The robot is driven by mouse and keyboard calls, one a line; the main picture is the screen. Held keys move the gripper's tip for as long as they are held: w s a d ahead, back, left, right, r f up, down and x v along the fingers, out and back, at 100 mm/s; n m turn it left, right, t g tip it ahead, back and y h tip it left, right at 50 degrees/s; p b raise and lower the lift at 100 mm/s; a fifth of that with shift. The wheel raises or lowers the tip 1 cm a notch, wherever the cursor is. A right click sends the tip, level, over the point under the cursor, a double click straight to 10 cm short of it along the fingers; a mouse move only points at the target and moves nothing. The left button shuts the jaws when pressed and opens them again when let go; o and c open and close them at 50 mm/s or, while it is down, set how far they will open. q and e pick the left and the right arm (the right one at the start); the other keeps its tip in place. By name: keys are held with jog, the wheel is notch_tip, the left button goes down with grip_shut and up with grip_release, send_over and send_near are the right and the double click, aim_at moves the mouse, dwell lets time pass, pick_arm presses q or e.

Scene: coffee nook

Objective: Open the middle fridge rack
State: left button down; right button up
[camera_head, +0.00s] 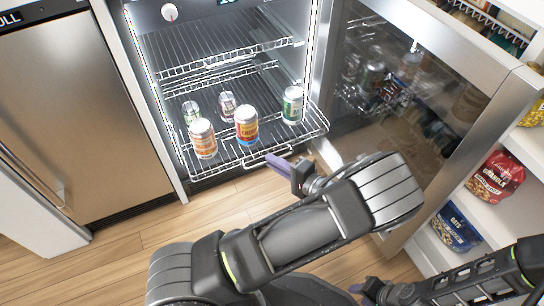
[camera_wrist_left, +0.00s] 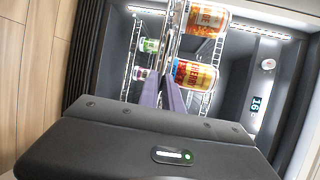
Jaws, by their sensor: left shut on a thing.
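The fridge stands open. A wire rack (camera_head: 243,162) with several cans on it projects forward past the fridge frame. An empty wire rack (camera_head: 225,62) sits above it. My left gripper (camera_head: 277,161) is at the front of the can-laden rack, by its wire handle (camera_head: 255,164). In the left wrist view its purple fingers (camera_wrist_left: 172,88) are shut on the rack's front wire. The exact contact is partly hidden. My right gripper (camera_head: 358,289) is low at the right, away from the rack; its finger gap is unclear.
The rack carries a red-yellow can (camera_head: 247,126), an orange can (camera_head: 203,140) and a green can (camera_head: 292,106). The glass fridge door (camera_head: 400,110) stands open at the right. Shelves with a red granola bag (camera_head: 495,177) are beyond it. The floor (camera_head: 130,240) at left is clear.

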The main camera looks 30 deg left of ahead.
pick_arm(q)
jog(key=c, duration=1.5)
grip_release()
jog(key=shift+c, duration=0.2)
jog(key=shift+d, duration=0.1)
jog(key=p+v, duration=0.1)
jog(key=v, duration=0.6)
jog(key=shift+d+p, duration=0.35)
jog(key=shift+p, duration=0.05)
jog(key=shift+r, duration=0.1)
